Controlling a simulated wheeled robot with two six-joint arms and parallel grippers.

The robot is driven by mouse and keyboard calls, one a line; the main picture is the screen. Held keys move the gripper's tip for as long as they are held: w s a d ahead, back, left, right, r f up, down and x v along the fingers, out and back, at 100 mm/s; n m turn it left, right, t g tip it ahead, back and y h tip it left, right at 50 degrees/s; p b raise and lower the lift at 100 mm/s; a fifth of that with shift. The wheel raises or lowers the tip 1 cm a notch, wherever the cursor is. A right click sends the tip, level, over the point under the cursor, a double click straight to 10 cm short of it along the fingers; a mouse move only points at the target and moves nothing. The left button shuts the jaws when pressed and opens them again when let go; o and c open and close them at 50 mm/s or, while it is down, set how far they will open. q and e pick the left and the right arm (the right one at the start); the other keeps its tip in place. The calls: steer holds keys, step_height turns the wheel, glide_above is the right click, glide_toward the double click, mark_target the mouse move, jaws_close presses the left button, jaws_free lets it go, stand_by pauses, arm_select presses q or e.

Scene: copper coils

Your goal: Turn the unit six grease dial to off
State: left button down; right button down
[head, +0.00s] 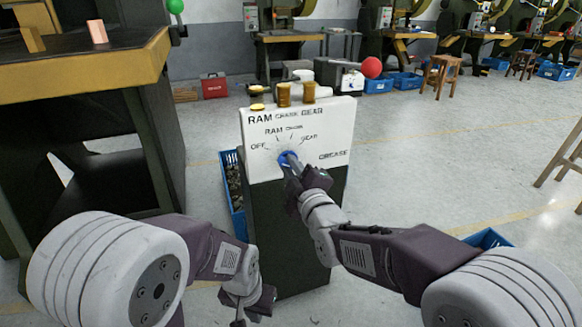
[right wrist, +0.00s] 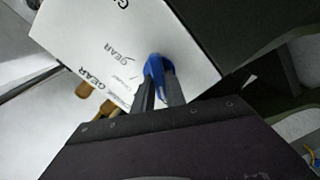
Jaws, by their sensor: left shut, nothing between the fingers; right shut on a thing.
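The grease dial is a blue knob (head: 289,157) on a white panel (head: 330,130) marked OFF, RAM, CRANK, GEAR and GREASE. My right gripper (head: 292,166) is shut on the blue knob. The right wrist view shows the blue knob (right wrist: 158,72) between the two dark fingers (right wrist: 160,85), with the GEAR label beside it. The fingers hide part of the knob, so I cannot tell which label it points at. My left gripper (head: 240,318) is shut and empty, low in the head view, left of the panel's dark stand.
Brass caps (head: 284,94) stand on top of the panel. A blue crate (head: 236,190) of parts is behind the stand at left. A dark workbench (head: 90,75) with a yellow edge stands at left. A red ball knob (head: 371,67) is behind the panel. The floor at right is mostly clear.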

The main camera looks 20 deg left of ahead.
steer(key=c, duration=1.4)
jaws_free()
steer(key=shift+o, duration=0.2)
steer(key=p+v, duration=0.2)
steer(key=v, duration=0.7)
